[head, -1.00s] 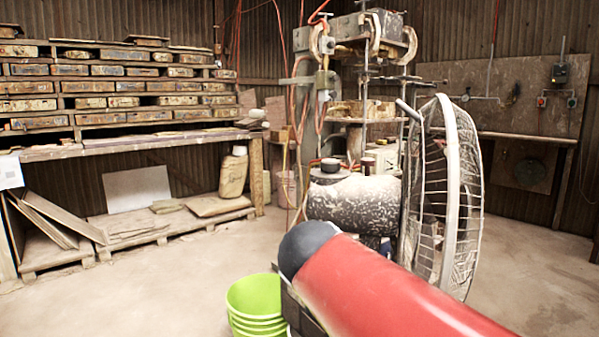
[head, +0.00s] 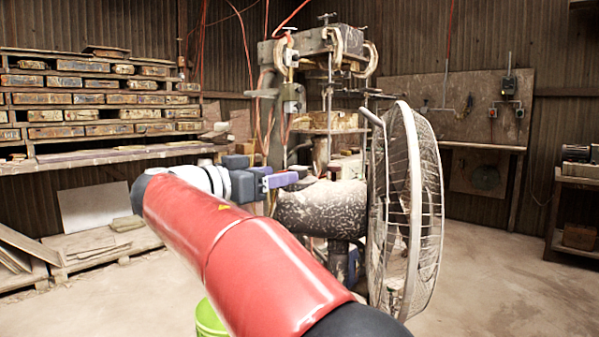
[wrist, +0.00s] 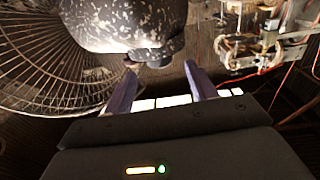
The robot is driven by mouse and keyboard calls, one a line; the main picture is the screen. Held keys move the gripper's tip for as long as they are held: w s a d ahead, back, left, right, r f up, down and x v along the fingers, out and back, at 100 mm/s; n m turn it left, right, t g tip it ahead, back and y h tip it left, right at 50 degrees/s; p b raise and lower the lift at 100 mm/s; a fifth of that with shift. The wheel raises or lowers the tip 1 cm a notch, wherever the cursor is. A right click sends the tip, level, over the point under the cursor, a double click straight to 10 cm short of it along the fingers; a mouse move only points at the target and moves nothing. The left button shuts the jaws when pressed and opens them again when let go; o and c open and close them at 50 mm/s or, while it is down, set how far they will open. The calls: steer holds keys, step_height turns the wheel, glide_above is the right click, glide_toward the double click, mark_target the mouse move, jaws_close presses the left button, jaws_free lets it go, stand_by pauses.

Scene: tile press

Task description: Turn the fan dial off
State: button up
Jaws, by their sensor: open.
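The fan has a large round wire cage (head: 428,200) and a speckled dark motor housing (head: 322,207) in the head view. In the wrist view, the cage (wrist: 45,65) is at the left and the housing (wrist: 120,20) at the top. A dark knob-like part (wrist: 158,55) juts from the housing there; it may be the dial, but I cannot read its setting. My gripper (head: 288,179) is at the housing's left end in the head view. Its purple fingers are apart and empty in the wrist view (wrist: 162,84), with the knob-like part just beyond them.
A press frame (head: 325,45) with hanging hoses stands behind the fan. A rack of stacked tiles (head: 90,100) is at the left. A green bucket (head: 208,320) is partly hidden below my arm. The floor at the right (head: 490,270) is clear.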

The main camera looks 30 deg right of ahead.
mark_target(298, 167)
steer(key=p+x, duration=0.1)
steer(key=x, duration=0.5)
steer(key=shift+d+f, duration=0.1)
steer(key=shift+d, duration=0.25)
steer(key=c, duration=1)
